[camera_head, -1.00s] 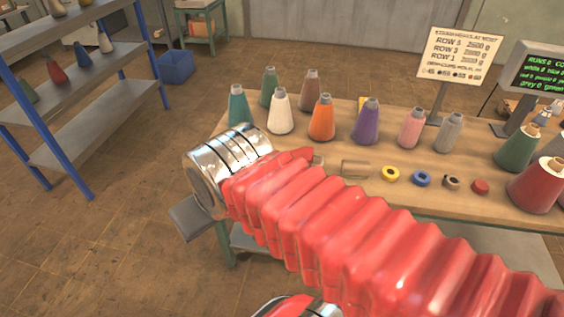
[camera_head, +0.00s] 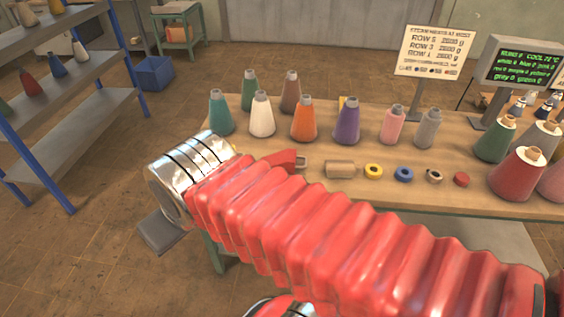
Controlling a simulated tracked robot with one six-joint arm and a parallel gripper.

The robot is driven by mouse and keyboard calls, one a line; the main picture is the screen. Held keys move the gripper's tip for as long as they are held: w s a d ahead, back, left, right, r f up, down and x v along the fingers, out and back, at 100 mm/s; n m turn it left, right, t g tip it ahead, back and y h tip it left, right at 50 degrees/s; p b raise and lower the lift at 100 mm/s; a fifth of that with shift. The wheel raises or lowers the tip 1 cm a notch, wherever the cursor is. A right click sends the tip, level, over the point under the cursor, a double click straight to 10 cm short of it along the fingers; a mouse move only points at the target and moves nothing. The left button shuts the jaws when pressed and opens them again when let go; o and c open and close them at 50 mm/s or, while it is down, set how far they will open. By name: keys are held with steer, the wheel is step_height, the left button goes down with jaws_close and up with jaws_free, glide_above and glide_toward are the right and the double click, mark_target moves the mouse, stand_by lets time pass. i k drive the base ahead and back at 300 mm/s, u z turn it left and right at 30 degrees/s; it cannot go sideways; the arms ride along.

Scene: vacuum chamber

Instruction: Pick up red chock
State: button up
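A small red chock (camera_head: 461,179) lies on the wooden table at the right end of a short row of small pieces. A blue ring (camera_head: 403,174) and a dark-and-cream ring (camera_head: 434,176) lie left of it. My arm, in red bellows with a silver end, crosses the front left of the table. A small red part with a grey tip, possibly my gripper (camera_head: 301,162), shows just past the bellows, well left of the chock. The bellows hide most of it, and its fingers cannot be made out. Nothing covers the chock.
A yellow ring (camera_head: 373,171) and a tan cylinder (camera_head: 340,169) lie further left in the row. Several coloured cones stand behind, including an orange cone (camera_head: 304,120). A large red cone (camera_head: 518,173) stands right of the chock. A sign (camera_head: 434,52) and a screen (camera_head: 521,62) stand at the back.

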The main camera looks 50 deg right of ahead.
mark_target(287, 159)
steer(key=i, duration=0.95)
steer(key=u, duration=0.05)
